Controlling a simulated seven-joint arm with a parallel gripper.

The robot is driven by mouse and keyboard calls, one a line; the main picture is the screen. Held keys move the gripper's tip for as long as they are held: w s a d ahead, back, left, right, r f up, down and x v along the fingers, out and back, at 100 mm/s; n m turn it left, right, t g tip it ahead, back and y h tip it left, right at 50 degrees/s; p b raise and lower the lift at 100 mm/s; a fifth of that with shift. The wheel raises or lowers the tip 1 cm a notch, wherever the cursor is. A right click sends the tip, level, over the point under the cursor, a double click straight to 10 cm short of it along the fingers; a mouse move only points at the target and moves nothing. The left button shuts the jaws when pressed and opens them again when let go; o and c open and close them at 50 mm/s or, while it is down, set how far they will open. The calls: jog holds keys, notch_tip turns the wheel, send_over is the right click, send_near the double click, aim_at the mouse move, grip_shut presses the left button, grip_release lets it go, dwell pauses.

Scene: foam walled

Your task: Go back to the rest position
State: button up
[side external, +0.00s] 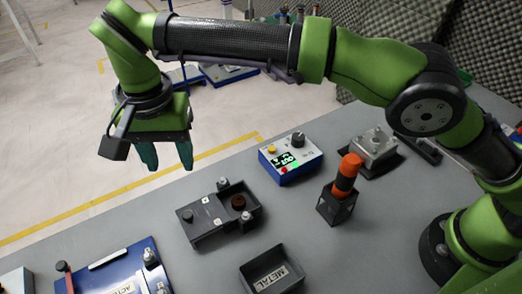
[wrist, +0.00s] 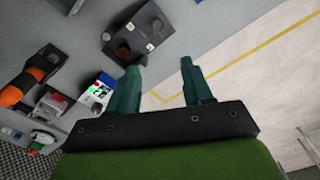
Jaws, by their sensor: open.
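My gripper (side external: 166,156) hangs from my green arm at the upper left of the side view, above the table's far edge. Its two teal fingers are apart with nothing between them. In the wrist view my gripper (wrist: 156,80) shows the same open, empty fingers, pointing past the table edge and the pale floor. It touches nothing.
The grey table (side external: 215,265) holds a dark fixture (side external: 195,230), a METAL bin (side external: 255,270), a blue-white control box (side external: 292,160), an orange-handled tool (side external: 346,178) in a black holder, a grey metal block (side external: 374,148) and a blue board (side external: 95,275). Foam walls stand behind.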

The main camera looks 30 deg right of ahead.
jog(key=d+r+n+t+y, duration=0.1)
jog(key=d+r+n, duration=0.1)
jog(key=d, duration=0.9)
jog(key=d+r+n+t+y, duration=0.1)
jog(key=d+r+n+y, duration=0.15)
jog(key=d, duration=0.75)
jog(key=s+d+m+t, duration=0.1)
jog(key=s+d+t, duration=0.1)
jog(key=s+d, duration=0.4)
jog(key=s+d+m+t+h, duration=0.1)
jog(key=s+d+t, duration=0.1)
jog(key=s+d, duration=0.5)
jog(key=shift+d+t, duration=0.4)
jog(key=shift+d, duration=2.5)
